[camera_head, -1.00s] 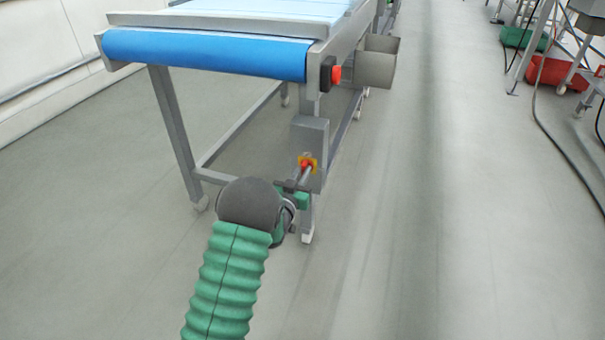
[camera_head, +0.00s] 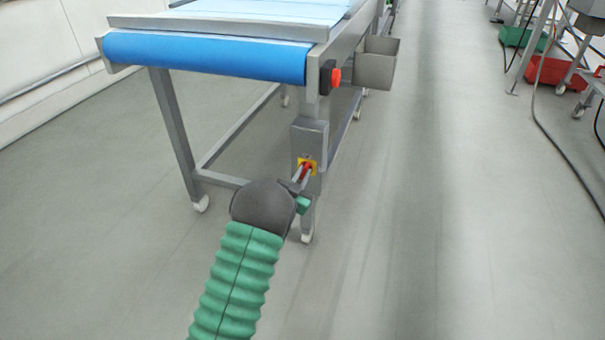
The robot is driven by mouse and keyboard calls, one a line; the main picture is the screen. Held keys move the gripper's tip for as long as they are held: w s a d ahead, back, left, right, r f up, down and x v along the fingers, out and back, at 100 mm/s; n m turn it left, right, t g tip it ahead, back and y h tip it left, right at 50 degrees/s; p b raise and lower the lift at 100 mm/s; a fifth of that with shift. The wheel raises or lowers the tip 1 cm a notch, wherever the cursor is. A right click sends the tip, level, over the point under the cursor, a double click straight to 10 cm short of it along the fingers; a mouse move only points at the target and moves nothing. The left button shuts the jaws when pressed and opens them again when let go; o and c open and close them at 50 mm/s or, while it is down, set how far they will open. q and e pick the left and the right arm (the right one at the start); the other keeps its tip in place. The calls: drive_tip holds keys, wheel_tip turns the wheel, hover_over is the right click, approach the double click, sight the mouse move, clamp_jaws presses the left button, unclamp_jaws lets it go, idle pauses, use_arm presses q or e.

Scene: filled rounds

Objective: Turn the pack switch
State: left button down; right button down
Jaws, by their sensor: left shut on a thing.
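The pack switch (camera_head: 308,168) is a red knob on a yellow plate. It sits on the front of a grey box (camera_head: 309,139) on the conveyor's near right leg. My left gripper (camera_head: 305,173) is at the switch with its fingers shut on the red knob. The fingers and the dark wrist hide part of the knob, so its exact angle is hard to tell. My left arm comes up from the bottom in a green ribbed sleeve. My right gripper is not in view.
The conveyor (camera_head: 205,57) with a blue belt stands above the switch. A red button (camera_head: 335,77) and a grey bin (camera_head: 376,64) are on its right side. A red crate (camera_head: 556,73) and a green crate (camera_head: 523,38) lie far right. The floor right of the conveyor is clear.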

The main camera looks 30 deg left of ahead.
use_arm(q)
drive_tip(key=shift+d+f+m, duration=0.1)
drive_tip(key=shift+f+m, duration=0.05)
drive_tip(key=shift+m, duration=0.85)
drive_tip(key=c, duration=1.5)
unclamp_jaws()
drive_tip(key=shift+o, duration=0.2)
drive_tip(key=shift+s+p, duration=0.3)
drive_tip(key=shift+p, duration=0.2)
drive_tip(key=p+v, duration=0.6)
drive_tip(key=v, duration=1)
